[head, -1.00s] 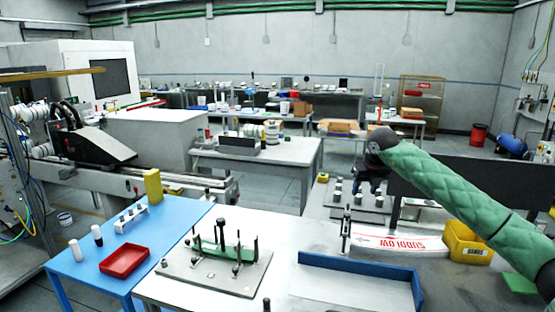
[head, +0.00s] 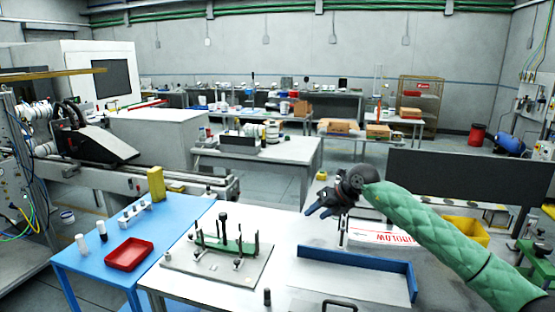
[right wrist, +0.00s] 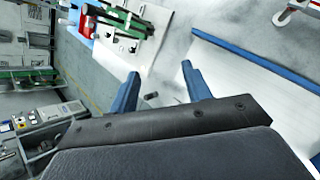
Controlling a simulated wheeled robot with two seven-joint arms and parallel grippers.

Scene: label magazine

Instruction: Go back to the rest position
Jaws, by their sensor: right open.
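My right gripper (head: 318,206) is at the end of the green-sleeved arm, above the far part of the white table, pointing left. In the right wrist view its two blue fingers (right wrist: 160,73) are spread apart with nothing between them. Below it is the blue-edged white tray (head: 408,270); in the right wrist view it lies to the right (right wrist: 240,75). A grey fixture plate with green parts (head: 217,268) lies to the left of the gripper, apart from it. My left gripper is not in view.
A white sheet with red lettering (head: 380,236) and a yellow bin (head: 470,228) are partly behind my right arm. The air above the fixture is clear.

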